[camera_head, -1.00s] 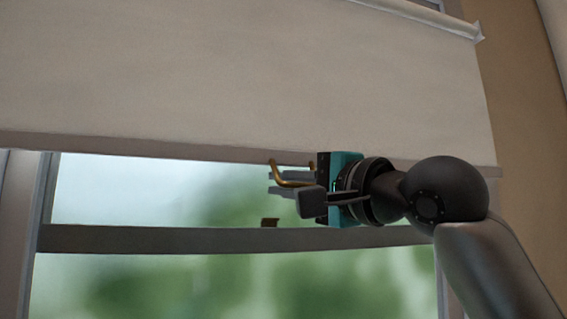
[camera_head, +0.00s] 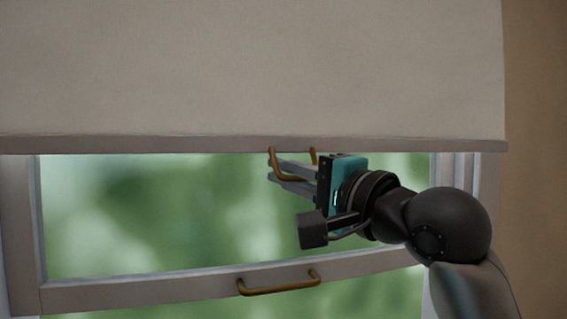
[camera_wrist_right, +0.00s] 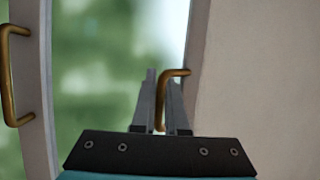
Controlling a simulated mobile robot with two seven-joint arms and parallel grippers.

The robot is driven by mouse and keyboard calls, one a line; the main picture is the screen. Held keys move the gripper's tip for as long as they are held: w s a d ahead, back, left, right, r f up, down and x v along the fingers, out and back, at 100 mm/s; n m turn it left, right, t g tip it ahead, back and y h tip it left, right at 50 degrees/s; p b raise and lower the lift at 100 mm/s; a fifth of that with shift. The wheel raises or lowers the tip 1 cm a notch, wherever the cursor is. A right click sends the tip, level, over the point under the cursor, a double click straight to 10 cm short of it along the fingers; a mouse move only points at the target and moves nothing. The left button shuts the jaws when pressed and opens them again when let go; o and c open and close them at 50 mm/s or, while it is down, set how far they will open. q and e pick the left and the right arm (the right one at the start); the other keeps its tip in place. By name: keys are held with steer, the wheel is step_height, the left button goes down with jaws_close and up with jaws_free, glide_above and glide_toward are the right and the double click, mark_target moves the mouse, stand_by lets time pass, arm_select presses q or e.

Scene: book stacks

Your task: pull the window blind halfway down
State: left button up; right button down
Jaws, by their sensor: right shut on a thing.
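The pale window blind (camera_head: 250,70) hangs over the upper part of the window, with a straight bottom bar (camera_head: 150,145). A brass handle (camera_head: 285,177) hangs under the bar. My right gripper (camera_head: 275,172) comes from the right and is shut on this handle. In the right wrist view the handle (camera_wrist_right: 173,73) shows between the fingers of my right gripper (camera_wrist_right: 160,85), beside the blind (camera_wrist_right: 260,80). Part of the handle is hidden by the fingers. My left gripper is not in view.
The window frame has a crossbar (camera_head: 140,290) below the blind, with a second brass handle (camera_head: 280,284) on it. That handle also shows in the right wrist view (camera_wrist_right: 7,75). A tan wall (camera_head: 540,150) is at the right. Green blurred glass lies behind.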

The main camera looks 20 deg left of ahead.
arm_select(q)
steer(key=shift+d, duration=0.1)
arm_select(e)
steer(key=c, duration=1.2)
jaws_free()
steer(key=shift+c, duration=0.2)
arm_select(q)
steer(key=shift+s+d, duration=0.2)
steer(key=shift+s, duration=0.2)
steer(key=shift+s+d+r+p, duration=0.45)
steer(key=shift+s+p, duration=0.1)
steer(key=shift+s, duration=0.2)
arm_select(e)
steer(key=v, duration=1.5)
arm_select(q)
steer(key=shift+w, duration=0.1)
arm_select(e)
steer(key=shift+d, duration=0.15)
